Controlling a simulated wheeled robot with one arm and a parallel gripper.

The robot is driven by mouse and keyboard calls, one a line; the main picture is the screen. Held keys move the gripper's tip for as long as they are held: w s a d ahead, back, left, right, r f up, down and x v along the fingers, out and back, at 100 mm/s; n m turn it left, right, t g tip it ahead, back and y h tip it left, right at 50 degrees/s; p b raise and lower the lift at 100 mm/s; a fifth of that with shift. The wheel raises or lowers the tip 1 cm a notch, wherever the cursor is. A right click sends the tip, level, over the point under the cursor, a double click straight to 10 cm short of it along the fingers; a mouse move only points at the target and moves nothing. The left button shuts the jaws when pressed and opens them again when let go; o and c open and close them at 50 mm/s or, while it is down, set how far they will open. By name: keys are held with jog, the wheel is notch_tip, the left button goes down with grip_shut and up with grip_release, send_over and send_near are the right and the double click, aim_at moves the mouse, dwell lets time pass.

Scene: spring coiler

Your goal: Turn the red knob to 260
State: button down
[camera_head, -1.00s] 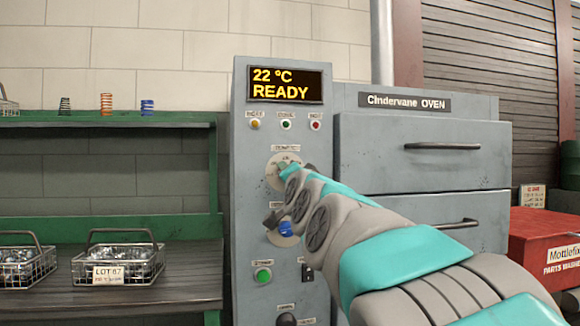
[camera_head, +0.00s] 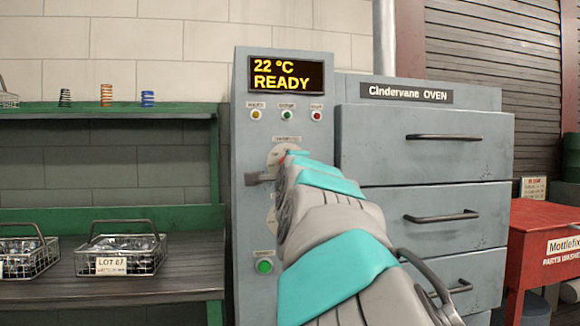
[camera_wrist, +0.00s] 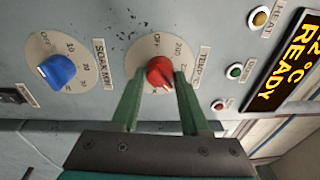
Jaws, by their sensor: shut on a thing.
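The red knob (camera_wrist: 159,72) sits on a round pale dial (camera_wrist: 143,52) on the oven's grey control panel, in the wrist view. My gripper (camera_wrist: 160,85) has its two green fingers on either side of the knob and is shut on it. The dial carries numbers including 200 and 250; I cannot read exactly where the knob points. In the head view, my arm hides most of this dial (camera_head: 274,155) and the knob. The display (camera_head: 287,75) reads 22 °C READY.
A blue knob (camera_wrist: 58,70) on a SOAK MIN dial is beside the red one. Small yellow (camera_wrist: 260,18), green (camera_wrist: 235,72) and red (camera_wrist: 217,105) lamps line the panel. Oven drawers (camera_head: 420,140) stand right; a bench with wire baskets (camera_head: 120,258) stands left.

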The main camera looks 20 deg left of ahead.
jog(key=shift+m, duration=0.3)
jog(key=shift+c, duration=2)
grip_release()
